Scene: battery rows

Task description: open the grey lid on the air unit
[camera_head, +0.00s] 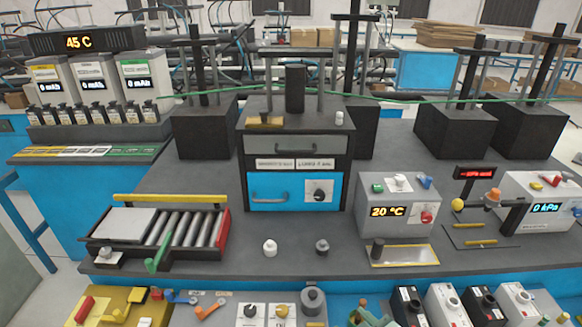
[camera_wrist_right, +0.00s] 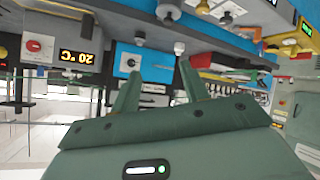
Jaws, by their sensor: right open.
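The unit in the middle of the bench has a grey front panel (camera_head: 325,145) with a dark bar handle (camera_head: 296,150). I take this panel as the grey lid; it looks closed. Below it are two white labels and a blue front (camera_head: 270,187) with a handle and a round knob. In the right wrist view, which is upside down, the blue front (camera_wrist_right: 150,67) shows beyond my right gripper (camera_wrist_right: 160,75). Its two green fingers are apart and empty, with part of the unit seen between them. My left gripper is not in view.
A 20 °C box (camera_head: 395,213) and a 0 kPa box (camera_head: 540,190) stand to the right. A roller tray (camera_head: 223,235) is at the left. A white knob (camera_head: 270,248) and a dark knob (camera_head: 322,246) stand on the bench in front. Black blocks with posts flank the unit.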

